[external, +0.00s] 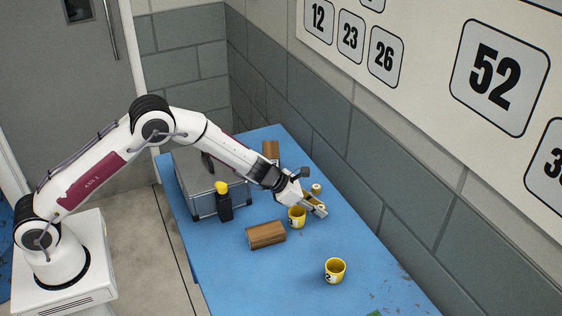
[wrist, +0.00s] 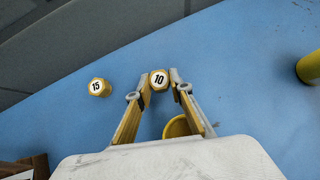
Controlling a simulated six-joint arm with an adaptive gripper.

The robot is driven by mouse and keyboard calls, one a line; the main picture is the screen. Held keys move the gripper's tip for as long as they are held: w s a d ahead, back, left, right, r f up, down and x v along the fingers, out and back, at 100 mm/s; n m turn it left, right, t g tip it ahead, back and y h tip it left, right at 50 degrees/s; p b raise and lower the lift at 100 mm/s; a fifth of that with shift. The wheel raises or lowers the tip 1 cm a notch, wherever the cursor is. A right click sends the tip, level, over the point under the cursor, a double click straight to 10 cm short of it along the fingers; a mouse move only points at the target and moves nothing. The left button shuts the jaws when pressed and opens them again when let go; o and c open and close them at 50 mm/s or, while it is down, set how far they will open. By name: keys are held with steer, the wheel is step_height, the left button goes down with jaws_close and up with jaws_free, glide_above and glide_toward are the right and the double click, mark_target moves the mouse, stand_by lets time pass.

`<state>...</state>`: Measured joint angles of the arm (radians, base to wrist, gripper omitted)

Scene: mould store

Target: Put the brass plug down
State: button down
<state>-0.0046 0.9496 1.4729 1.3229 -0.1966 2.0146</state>
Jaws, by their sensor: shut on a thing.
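My gripper (wrist: 159,85) is shut on a small brass plug marked 10 (wrist: 159,79), held between the fingertips. In the external view my gripper (external: 318,208) points down and right over the blue table, beside a yellow cup (external: 297,217). I cannot tell whether the held plug touches the table. A second plug, marked 15 (wrist: 98,87), stands on the table left of the fingertips in the wrist view; it also shows in the external view (external: 316,188). Part of the yellow cup (wrist: 178,126) shows between the fingers, largely hidden.
Another yellow cup (external: 335,270) stands toward the front of the blue table (external: 380,285). A wooden block (external: 266,235), a black bottle with yellow cap (external: 224,204) and a grey case (external: 185,165) are to the left. Another wooden block (external: 271,150) lies behind. A grey wall (external: 350,170) borders the right.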

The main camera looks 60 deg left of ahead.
steer(key=shift+f, duration=0.4)
steer(key=c, duration=1.8)
jaws_free()
steer(key=shift+r, duration=0.15)
steer(key=shift+r, duration=0.15)
steer(key=shift+v, duration=5.9)
steer(key=shift+s, duration=0.1)
